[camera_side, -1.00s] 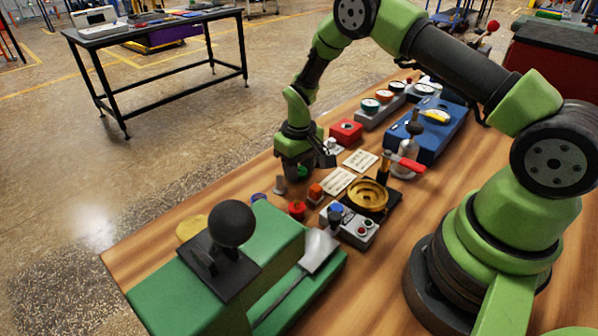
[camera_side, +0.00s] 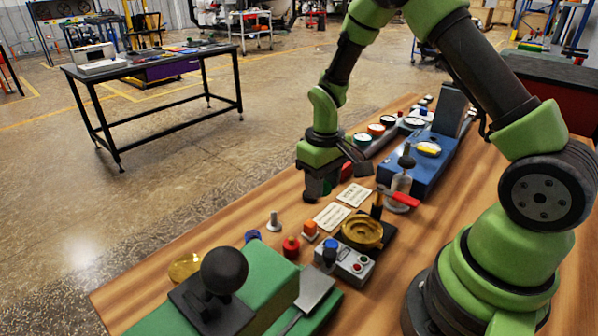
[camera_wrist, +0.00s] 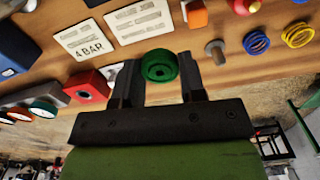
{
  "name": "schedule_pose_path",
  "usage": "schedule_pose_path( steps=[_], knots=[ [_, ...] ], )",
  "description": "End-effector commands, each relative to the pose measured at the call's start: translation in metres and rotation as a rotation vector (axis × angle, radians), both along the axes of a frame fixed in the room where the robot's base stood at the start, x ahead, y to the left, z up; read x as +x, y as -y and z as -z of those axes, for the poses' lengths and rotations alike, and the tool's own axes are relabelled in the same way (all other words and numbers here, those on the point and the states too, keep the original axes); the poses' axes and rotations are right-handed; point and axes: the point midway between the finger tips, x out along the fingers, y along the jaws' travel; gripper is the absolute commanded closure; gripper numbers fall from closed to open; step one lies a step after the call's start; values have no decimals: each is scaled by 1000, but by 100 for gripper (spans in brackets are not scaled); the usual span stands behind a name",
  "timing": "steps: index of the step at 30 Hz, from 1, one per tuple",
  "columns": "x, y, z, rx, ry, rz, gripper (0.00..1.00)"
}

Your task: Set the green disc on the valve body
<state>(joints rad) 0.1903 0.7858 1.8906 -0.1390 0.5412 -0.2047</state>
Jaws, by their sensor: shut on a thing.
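My gripper (camera_wrist: 160,78) is shut on the green disc (camera_wrist: 159,66), which sits between the two dark fingers in the wrist view. In the side view my gripper (camera_side: 320,188) is over the far edge of the wooden bench, beyond the printed cards, with the disc mostly hidden by the fingers. A round brass piece with a recessed top, which looks like the valve body (camera_side: 362,232), stands on a dark base nearer my arm. It is to the right of and below my gripper in the picture, and apart from it.
Two printed cards (camera_side: 331,216) lie between gripper and brass piece. A dark post (camera_side: 377,204) and a red-handled valve (camera_side: 400,190) stand close by. A button box (camera_side: 345,261), a red knob (camera_side: 291,247), a grey peg (camera_side: 273,222) and a blue unit (camera_side: 425,160) surround them.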

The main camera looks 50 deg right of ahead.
Motion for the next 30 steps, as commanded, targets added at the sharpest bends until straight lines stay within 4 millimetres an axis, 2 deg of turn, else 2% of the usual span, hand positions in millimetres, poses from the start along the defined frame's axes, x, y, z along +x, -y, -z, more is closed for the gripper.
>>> schedule_pose_path(
  steps=[1, 6, 12, 18, 30],
  knots=[
    [-17, 2, 2, 2, -5, 3, 84],
    [-61, 3, 7, 1, -2, 7, 84],
    [-89, 2, 7, 1, 2, 9, 84],
    [-97, 1, 12, -1, 1, 9, 84],
    [-96, 1, 30, 3, 2, 9, 84]
  ],
)
